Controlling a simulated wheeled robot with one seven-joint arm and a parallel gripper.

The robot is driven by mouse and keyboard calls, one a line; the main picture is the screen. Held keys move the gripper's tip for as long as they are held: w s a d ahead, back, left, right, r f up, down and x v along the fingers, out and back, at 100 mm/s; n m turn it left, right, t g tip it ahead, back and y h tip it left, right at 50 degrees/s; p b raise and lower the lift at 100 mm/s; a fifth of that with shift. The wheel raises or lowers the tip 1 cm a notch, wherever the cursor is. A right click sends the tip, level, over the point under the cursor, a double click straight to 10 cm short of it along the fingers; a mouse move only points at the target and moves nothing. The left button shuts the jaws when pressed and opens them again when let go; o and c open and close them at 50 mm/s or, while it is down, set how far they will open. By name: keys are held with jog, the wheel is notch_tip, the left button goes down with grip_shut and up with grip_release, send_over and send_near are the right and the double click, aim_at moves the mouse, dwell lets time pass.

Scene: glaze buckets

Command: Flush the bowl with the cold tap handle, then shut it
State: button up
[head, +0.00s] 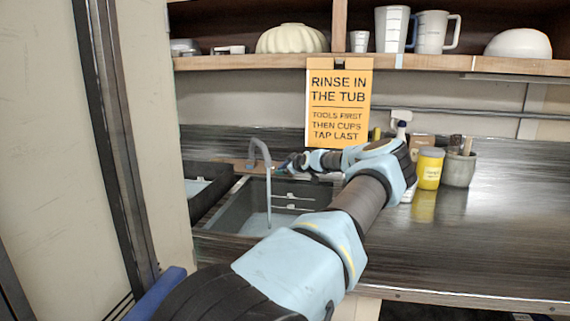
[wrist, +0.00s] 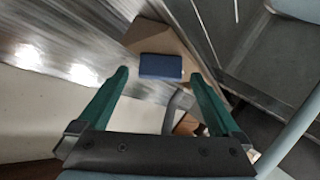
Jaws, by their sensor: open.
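The sink bowl (head: 245,215) is a grey basin set in the counter at the left of the head view. A grey gooseneck tap (head: 254,150) arches over it, and a pale blue-grey stream (head: 268,200) runs straight down from its spout into the bowl. My gripper reaches behind the bowl, just right of the tap; its fingers are hard to make out there. In the wrist view my gripper (wrist: 158,73) has two green fingers spread wide with nothing held. A grey curved piece (wrist: 181,103), possibly the tap handle, shows near the right finger. I cannot tell hot from cold.
A dark blue block (wrist: 161,66) lies on a brown board beyond the fingertips. A yellow jar (head: 429,170), a grey crock (head: 459,169) and a spray bottle (head: 401,124) stand right of my arm. An orange sign (head: 338,100) hangs behind. The right counter is clear.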

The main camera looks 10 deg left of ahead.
jog(key=shift+x, duration=0.95)
jog(key=shift+s, duration=0.1)
jog(key=c, duration=1.3)
